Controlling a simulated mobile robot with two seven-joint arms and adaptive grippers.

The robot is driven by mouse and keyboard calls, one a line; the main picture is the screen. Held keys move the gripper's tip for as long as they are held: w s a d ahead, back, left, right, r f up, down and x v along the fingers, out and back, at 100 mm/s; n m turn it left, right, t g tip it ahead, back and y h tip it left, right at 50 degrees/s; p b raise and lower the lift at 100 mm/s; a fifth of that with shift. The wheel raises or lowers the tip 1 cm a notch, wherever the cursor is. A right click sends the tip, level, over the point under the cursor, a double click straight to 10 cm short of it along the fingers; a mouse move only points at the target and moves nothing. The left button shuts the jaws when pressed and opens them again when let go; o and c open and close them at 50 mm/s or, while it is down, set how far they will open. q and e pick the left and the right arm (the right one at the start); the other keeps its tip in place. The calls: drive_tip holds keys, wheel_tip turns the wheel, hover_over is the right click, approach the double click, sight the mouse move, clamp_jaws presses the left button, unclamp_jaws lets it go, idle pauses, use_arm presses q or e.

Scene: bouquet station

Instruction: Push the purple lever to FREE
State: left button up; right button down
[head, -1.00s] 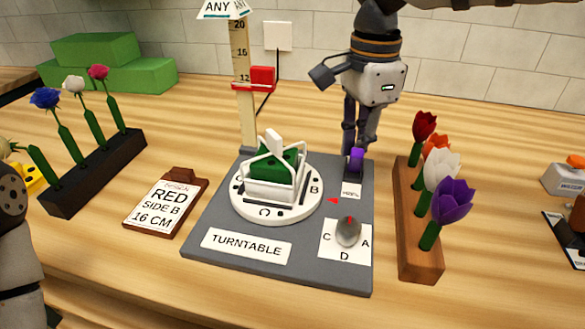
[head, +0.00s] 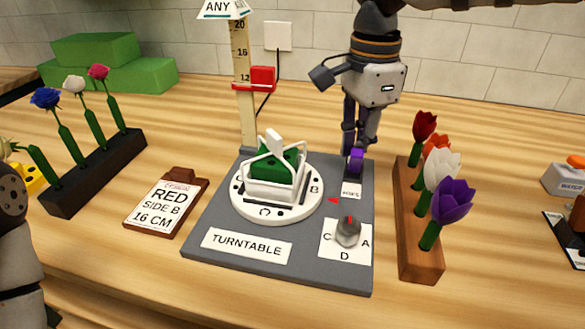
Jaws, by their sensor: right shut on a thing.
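The purple lever (head: 355,156) stands at the back right of the grey turntable base (head: 205,222). A small white label (head: 351,190) lies in front of it; its word is too small to read surely. My right gripper (head: 354,150) comes down from above with its fingers shut at the lever, just behind and over it. I cannot tell whether the fingers grip the lever or only touch it. The round white turntable (head: 266,215) holds a white basket (head: 276,189) with green foam. My left arm shows at the left edge, but its fingers are out of view.
A grey knob (head: 348,232) sits on a lettered plate in front of the lever. A wooden rack (head: 419,262) of tulips stands close on the right. A ruler post (head: 243,90) with a red slider rises behind. An order card (head: 166,207) lies left.

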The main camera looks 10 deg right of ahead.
drive_tip(key=shift+s+a+f, duration=0.15)
drive_tip(key=shift+s+a, duration=0.05)
drive_tip(key=shift+w+r, duration=0.15)
drive_tip(key=shift+r, duration=0.2)
wheel_tip(320, 180, up, 7)
drive_tip(key=shift+w+f, duration=0.15)
idle(0.5)
drive_tip(key=shift+d+f, duration=0.1)
